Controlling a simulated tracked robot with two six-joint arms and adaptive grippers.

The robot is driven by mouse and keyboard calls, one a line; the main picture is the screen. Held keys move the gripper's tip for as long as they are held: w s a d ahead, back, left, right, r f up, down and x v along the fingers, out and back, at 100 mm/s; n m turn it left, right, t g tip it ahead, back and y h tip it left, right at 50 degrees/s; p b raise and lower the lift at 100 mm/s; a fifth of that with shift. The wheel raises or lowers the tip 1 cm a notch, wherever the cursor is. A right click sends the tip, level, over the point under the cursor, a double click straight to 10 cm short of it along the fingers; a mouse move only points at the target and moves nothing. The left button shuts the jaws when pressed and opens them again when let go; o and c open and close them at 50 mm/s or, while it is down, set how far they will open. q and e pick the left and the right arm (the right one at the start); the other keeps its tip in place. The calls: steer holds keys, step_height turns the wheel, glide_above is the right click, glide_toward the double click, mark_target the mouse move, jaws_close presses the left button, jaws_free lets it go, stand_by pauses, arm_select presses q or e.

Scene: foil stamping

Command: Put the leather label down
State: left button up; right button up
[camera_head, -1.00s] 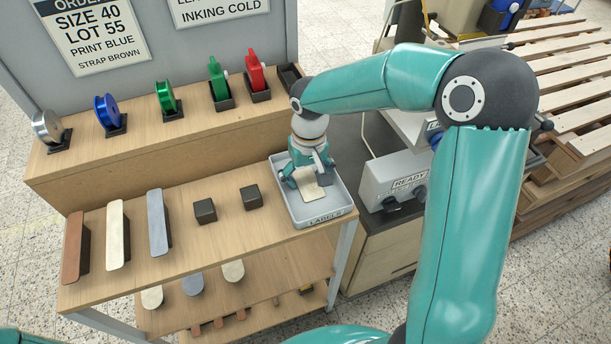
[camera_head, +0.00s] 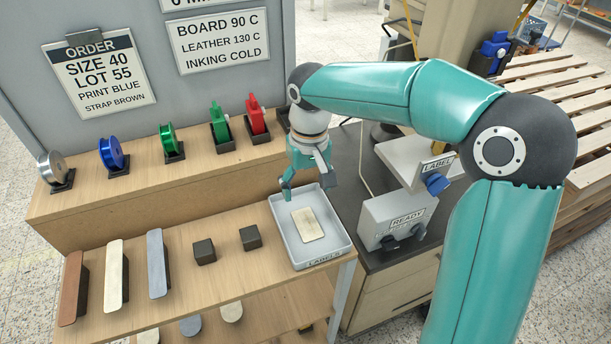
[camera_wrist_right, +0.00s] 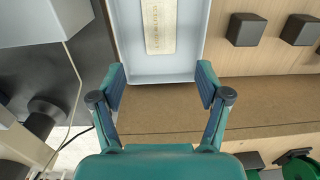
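The leather label (camera_head: 307,224), a pale cream rectangle, lies flat in the grey tray marked LABELS (camera_head: 337,243). In the right wrist view the label (camera_wrist_right: 158,26) shows faint stamped lettering and lies inside the tray (camera_wrist_right: 188,69), ahead of the fingers. My right gripper (camera_head: 308,188) is open and empty, above the back edge of the tray and apart from the label. Its two fingers stand wide apart in the right wrist view (camera_wrist_right: 160,88). My left gripper is not in view.
Right of the tray stand a grey READY box (camera_head: 395,218) and a press with a LABEL sign (camera_head: 437,165). Two dark blocks (camera_head: 204,252) and brown, cream and grey strips (camera_head: 157,262) lie left of it. Colored spools (camera_head: 112,153) stand on the raised shelf behind.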

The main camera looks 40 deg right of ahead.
steer(key=shift+r, duration=1.25)
